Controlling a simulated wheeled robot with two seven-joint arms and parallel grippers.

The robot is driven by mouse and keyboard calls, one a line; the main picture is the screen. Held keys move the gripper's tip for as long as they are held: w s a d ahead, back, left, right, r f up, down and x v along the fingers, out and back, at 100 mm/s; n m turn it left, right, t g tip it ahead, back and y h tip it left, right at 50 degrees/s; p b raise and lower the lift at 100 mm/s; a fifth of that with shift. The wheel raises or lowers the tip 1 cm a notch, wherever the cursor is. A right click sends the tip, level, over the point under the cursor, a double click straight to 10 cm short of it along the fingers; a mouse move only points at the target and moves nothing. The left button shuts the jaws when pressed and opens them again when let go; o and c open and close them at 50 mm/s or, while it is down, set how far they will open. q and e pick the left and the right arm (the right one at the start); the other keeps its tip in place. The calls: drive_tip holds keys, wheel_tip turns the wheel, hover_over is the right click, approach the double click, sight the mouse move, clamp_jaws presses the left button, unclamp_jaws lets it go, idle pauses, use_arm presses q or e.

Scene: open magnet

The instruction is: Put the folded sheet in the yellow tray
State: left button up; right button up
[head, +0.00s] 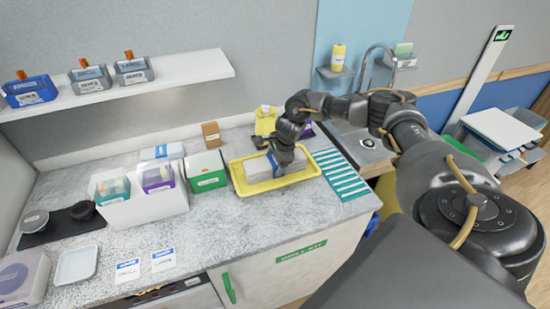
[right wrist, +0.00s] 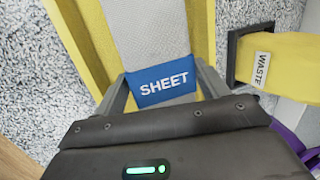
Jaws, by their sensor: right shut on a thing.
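The folded sheet (head: 258,167) is a pale bundle with a blue label band, inside the yellow tray (head: 247,190) on the counter. In the right wrist view the sheet (right wrist: 150,28) shows a blue label reading "SHEET", with the yellow tray (right wrist: 88,30) around it. My right gripper (head: 275,157) reaches down over the tray and is shut on the sheet; its fingers (right wrist: 162,92) stand on both sides of the label. Whether the sheet rests on the tray floor is hard to tell. My left gripper is not in view.
A yellow waste container (head: 265,122), labelled "WASTE" in the right wrist view (right wrist: 285,62), stands behind the tray. A green box (head: 206,172) is left of the tray, and a teal-striped mat (head: 340,174) is right of it.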

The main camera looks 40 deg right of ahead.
drive_tip(key=shift+a, duration=0.1)
drive_tip(key=o, duration=1.3)
drive_tip(key=shift+f, duration=0.1)
drive_tip(key=b+v, duration=0.3)
drive_tip(key=v, duration=0.9)
drive_tip(key=shift+w, duration=0.1)
